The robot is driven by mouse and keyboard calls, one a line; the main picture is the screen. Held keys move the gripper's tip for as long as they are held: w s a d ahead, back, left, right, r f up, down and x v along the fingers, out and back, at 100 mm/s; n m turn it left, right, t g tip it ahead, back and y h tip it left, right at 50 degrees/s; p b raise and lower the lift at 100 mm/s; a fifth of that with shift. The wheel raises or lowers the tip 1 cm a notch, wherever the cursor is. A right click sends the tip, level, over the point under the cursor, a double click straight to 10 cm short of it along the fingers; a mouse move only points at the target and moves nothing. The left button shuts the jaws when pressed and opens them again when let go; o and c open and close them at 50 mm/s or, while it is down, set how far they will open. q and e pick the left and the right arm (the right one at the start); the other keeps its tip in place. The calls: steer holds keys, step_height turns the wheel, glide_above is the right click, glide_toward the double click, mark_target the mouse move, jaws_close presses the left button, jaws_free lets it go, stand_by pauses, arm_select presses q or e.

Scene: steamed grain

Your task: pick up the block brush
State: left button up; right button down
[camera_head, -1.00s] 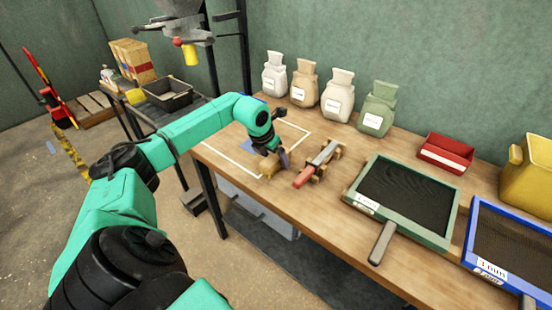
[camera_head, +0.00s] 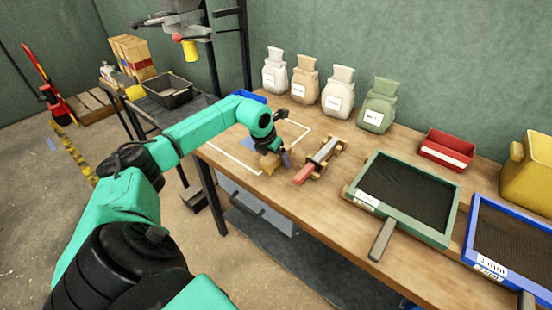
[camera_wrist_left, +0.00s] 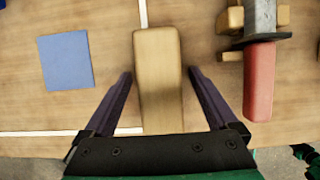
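The block brush (camera_wrist_left: 158,85) shows in the left wrist view as a pale wooden block lying on the table, long side pointing away from me. In the head view it is a small tan block (camera_head: 269,163) near the table's front edge, partly hidden by my gripper. My left gripper (camera_wrist_left: 161,76) is open, with one dark purple finger on each side of the block and a narrow gap at both sides. In the head view the left gripper (camera_head: 284,157) is low over the table. The brush's bristles are not visible. My right gripper is not in view.
A red-handled tool (camera_head: 318,163) on wooden rests lies close to the right of the block. A blue square (camera_wrist_left: 66,60) lies to its left. A green-framed sieve (camera_head: 447,238), a blue-framed sieve (camera_head: 474,225) and a red bin (camera_head: 447,150) are further right. Several sacks (camera_head: 338,92) stand along the wall.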

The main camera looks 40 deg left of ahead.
arm_select(q)
jaws_close()
steer(key=shift+r, duration=0.1)
steer(key=shift+r+p, duration=0.35)
steer(key=shift+p, duration=0.05)
steer(key=shift+w+r+b, duration=0.1)
steer(key=shift+r+b, duration=0.2)
steer(key=shift+r, duration=0.05)
step_height(320, 180, up, 19)
